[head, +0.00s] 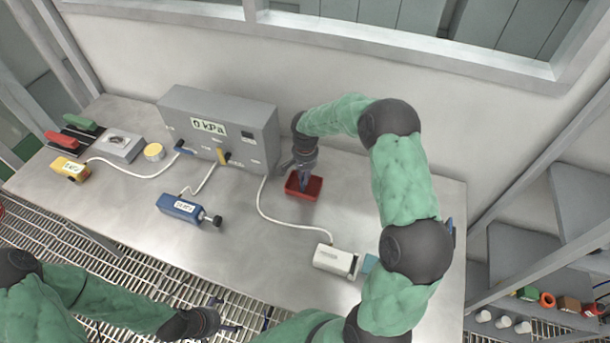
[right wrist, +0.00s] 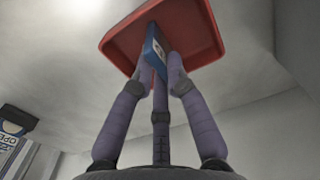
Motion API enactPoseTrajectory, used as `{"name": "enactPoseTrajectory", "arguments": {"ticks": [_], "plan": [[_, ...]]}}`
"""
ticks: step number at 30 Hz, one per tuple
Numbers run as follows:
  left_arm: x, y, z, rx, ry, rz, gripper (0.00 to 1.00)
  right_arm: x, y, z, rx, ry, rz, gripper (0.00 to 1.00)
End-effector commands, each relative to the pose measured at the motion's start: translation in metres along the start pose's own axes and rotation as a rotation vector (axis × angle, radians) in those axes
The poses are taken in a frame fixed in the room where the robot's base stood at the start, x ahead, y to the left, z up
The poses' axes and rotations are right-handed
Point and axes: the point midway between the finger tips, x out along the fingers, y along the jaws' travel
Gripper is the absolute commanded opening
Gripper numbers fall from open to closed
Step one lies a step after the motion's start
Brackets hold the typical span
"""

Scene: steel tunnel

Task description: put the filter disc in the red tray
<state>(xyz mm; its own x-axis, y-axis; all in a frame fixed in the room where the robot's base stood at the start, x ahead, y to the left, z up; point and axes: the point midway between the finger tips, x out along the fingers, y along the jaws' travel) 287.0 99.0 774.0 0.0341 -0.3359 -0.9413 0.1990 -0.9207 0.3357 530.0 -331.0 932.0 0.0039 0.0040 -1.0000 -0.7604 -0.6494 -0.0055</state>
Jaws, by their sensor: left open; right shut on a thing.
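The red tray (head: 314,189) is a small open box on the metal table, right of the grey pressure box. My right gripper (head: 303,181) points down at the tray, shut on a flat blue piece that appears to be the filter disc. In the right wrist view the blue piece (right wrist: 155,48) sits between the fingertips (right wrist: 160,72), in front of the red tray (right wrist: 120,48). Its full outline is hidden, and I cannot tell whether it touches the tray floor. My left gripper (head: 240,328) is open and empty, low over the grating in front of the table.
The grey box (head: 235,150) reads 0 kPa. Hoses run to a yellow device (head: 70,168), a blue device (head: 182,208) and a white device (head: 333,259). Shelves with small parts (head: 548,300) are at right. Table is bare around the tray's front.

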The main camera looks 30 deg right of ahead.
Motion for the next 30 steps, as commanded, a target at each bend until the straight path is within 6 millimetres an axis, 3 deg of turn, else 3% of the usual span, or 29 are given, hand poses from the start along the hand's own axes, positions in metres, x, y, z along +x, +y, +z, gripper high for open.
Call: {"name": "enactPoseTrajectory", "arguments": {"ticks": [2,3,5,18,23,30], "plan": [[0.003,-0.001,0.0,0.0,0.0,0.0,1.0,0.004,0.0,0.0,0.0,0.0,0.0,0.0],[0.002,-0.001,0.0,0.0,0.0,0.0,1.0,0.003,0.0,0.0,0.0,-0.001,0.0,0.27],[0.002,-0.001,0.0,0.0,0.0,0.0,1.0,0.003,0.0,0.0,0.0,-0.001,0.0,0.39],[-0.002,0.001,0.0,0.0,0.0,0.0,1.0,-0.004,0.0,0.0,0.0,0.001,-0.001,0.39],[-0.005,0.002,0.0,0.0,0.0,0.0,1.0,-0.029,0.0,0.0,0.0,0.002,-0.002,0.39],[-0.01,0.004,0.0,0.0,0.0,0.0,1.0,-0.078,-0.001,0.0,0.0,0.002,-0.003,0.39]]}}
